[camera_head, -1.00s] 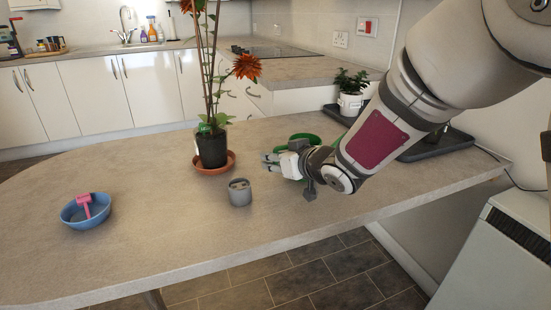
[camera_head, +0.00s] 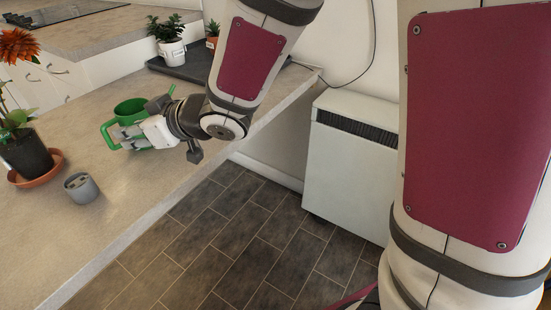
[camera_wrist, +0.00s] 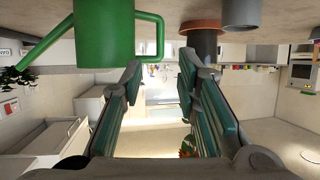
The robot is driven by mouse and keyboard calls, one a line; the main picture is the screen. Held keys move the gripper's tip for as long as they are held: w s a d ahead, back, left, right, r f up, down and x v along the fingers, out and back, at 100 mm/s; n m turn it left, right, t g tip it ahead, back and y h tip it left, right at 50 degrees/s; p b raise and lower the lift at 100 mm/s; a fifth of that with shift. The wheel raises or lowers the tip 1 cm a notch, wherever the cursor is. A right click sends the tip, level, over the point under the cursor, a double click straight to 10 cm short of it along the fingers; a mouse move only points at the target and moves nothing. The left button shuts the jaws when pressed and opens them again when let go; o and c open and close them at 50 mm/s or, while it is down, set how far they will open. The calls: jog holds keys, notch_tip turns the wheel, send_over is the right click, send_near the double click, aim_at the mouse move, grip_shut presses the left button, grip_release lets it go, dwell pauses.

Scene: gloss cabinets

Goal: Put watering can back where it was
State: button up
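The green watering can (camera_head: 128,112) stands upright on the worktop (camera_head: 75,235), its spout pointing right. Its loop handle faces left. My gripper (camera_head: 122,140) is at the near side of the can, level with its body and low over the worktop. In the wrist view, which is upside down, the can (camera_wrist: 103,35) is at the upper left with its handle near the tip of one finger. There my gripper (camera_wrist: 160,64) shows two teal-padded fingers apart with nothing between them. Whether a finger touches the can is unclear.
A grey cup-like holder (camera_head: 81,188) stands near the worktop's front edge. A potted orange flower (camera_head: 27,155) on a terracotta saucer is at the left. A dark tray (camera_head: 190,65) with small plants (camera_head: 168,45) is behind. A white heater (camera_head: 350,165) stands beyond the worktop.

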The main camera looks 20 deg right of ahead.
jog(key=d+r+m+h, duration=0.25)
jog(key=d+h, duration=0.35)
jog(key=d, duration=0.6)
jog(key=s+d+m+g+h, duration=0.2)
jog(key=s+d+m+h, duration=0.2)
jog(key=s+d, duration=0.65)
jog(key=s+d+m+g, duration=0.2)
jog(key=s+g, duration=0.5)
jog(key=s, duration=1.8)
jog(key=shift+s+d+f+m, duration=0.25)
jog(key=shift+d+m, duration=0.1)
jog(key=shift+d, duration=0.05)
notch_tip(320, 180, up, 25)
jog(key=t+p, duration=0.3)
jog(key=p, duration=2)
jog(key=shift+d+r+t+p, duration=0.15)
jog(key=shift+r+t+p, duration=0.05)
jog(key=shift+t+p, duration=0.2)
